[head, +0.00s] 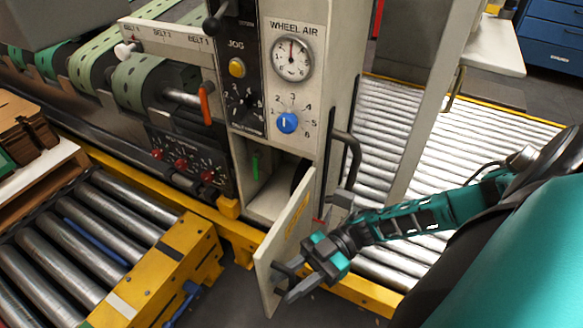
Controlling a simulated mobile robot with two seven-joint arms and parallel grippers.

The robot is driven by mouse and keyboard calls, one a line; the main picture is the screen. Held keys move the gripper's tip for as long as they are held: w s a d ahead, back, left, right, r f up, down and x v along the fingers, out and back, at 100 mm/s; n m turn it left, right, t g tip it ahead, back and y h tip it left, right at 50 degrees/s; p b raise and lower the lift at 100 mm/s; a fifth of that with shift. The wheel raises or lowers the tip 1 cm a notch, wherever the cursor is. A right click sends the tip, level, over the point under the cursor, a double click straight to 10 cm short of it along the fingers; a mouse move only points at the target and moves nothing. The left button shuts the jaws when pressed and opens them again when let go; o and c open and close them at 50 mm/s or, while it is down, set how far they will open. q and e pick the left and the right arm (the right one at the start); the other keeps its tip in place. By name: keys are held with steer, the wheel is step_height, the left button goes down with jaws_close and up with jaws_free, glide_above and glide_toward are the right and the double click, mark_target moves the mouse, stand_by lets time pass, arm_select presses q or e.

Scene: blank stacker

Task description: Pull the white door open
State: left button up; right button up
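The white door (283,245) is a narrow panel with a yellow label, below the gauge panel on the machine's white column. It stands ajar, swung outward, and the compartment (272,192) behind it shows with a green item inside. My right gripper (284,283) is at the door's lower outer part, with its fingers at the dark handle area. One finger lies in front of the door's edge. Whether the fingers close on a handle cannot be made out. My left gripper is not in view.
A yellow-framed roller conveyor (150,265) stands left of the door, with a dark floor gap between. Another roller conveyor (470,150) lies behind my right arm. A black bar handle (347,160) sticks out of the column right of the door.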

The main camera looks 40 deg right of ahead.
steer(key=d+b, duration=0.1)
steer(key=d, duration=1.2)
steer(key=shift+s, duration=0.25)
steer(key=shift+a, duration=0.1)
steer(key=shift+s, duration=0.1)
